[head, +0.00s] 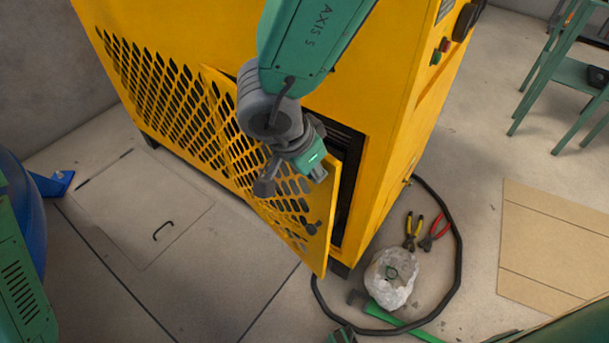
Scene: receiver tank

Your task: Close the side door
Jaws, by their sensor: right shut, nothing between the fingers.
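The side door (320,240) is a yellow perforated panel on the lower side of the yellow cabinet (400,110). It stands ajar, its right edge swung out from the cabinet. A dark opening with black slats shows behind that edge. A small dark knob sits near the door's lower right. My right gripper (300,168) is shut and empty, in front of the door's upper part and covering some of it. I cannot tell whether it touches the panel. My left gripper is not in view.
A black hose (459,250) curves over the floor right of the cabinet, around pliers (411,232), a crumpled white bag (391,276) and a green-handled tool (400,322). Flat cardboard (555,250) lies at right, below a green stand (560,75). The floor left of the door is mostly clear.

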